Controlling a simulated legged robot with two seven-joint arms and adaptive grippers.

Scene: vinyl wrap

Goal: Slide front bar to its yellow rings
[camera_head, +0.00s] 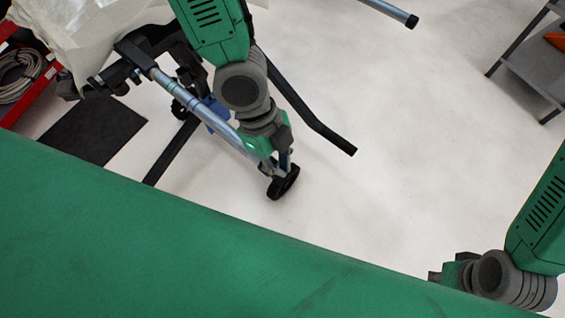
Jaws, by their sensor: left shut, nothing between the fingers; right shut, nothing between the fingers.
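A silver-grey bar (203,108) slants down to the right from a black bracket at the upper left. It has a few light bands near its upper end. I cannot make out yellow rings on it. My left gripper (287,160) is at the lower right end of this bar, close to a round black part (283,183). It is shut; my wrist partly covers the bar's end, and I cannot tell whether the fingers touch it. My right gripper (437,276) is at the lower right, shut and empty, well away from the bar and partly hidden.
A black angled leg (310,115) stands right of my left wrist. A dark mat (92,130) and a red rack with coiled cable (20,75) are at left. A grey cart (540,68) is at upper right. A broad green surface hides the lower left. The middle floor is clear.

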